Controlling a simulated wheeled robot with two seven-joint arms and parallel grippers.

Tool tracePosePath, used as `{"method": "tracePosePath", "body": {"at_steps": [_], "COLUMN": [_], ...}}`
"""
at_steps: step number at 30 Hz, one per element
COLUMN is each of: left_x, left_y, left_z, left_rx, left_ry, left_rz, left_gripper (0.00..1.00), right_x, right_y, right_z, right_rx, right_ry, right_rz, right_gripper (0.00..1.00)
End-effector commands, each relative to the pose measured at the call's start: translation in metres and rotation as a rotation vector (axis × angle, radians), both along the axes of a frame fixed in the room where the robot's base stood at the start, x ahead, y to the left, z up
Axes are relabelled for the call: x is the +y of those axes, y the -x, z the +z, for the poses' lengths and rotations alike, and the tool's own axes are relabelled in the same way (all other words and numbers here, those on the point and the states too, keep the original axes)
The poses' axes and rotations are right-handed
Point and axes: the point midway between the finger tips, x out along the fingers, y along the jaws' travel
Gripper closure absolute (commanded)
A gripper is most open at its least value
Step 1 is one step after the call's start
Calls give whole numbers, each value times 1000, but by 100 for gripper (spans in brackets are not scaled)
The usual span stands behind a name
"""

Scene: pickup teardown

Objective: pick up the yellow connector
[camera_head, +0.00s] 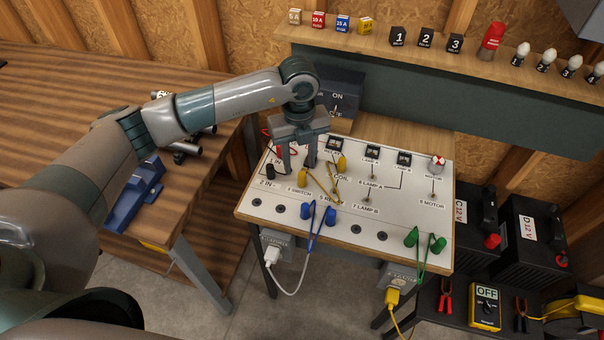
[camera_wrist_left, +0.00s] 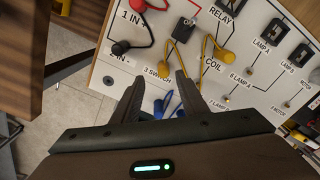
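Two yellow connectors joined by a yellow lead sit on the white panel board. One yellow connector (camera_head: 302,177) is near the switch label, and the other yellow connector (camera_head: 341,163) is near the coil label. In the left wrist view they are the left yellow connector (camera_wrist_left: 183,30) and the right yellow connector (camera_wrist_left: 222,55), both beyond the fingertips. My left gripper (camera_head: 297,166) points down over the board's left part, open with nothing between its fingers; it also shows in the left wrist view (camera_wrist_left: 160,84). My right gripper is not in view.
The board (camera_head: 268,227) also carries black, red, blue connectors (camera_head: 318,213) and green connectors (camera_head: 424,243). A dark ON/OFF box (camera_head: 345,88) stands behind the arm. A wooden bench (camera_head: 60,80) is at left; black batteries (camera_head: 532,240) are at right. A yellow plug (camera_head: 392,298) hangs below the board.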

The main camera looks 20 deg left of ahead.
Motion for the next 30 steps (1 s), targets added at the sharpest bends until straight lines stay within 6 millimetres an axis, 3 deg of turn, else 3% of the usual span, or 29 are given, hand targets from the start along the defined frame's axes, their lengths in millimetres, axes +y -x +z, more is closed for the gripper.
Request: {"method": "tracePosePath", "body": {"at_steps": [17,24,30], "left_x": [-1,-5,-5], "left_y": [-1,-4,-5], "left_z": [-9,-32,-53], "left_rx": [1,4,2], "left_ry": [0,-1,0], "left_rz": [-1,-1,0], "left_gripper": [60,60,60], "right_x": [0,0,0], "right_y": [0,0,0], "right_z": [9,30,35], "right_rx": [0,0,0], "right_ry": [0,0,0], "right_rz": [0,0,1], "right_gripper": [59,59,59]}}
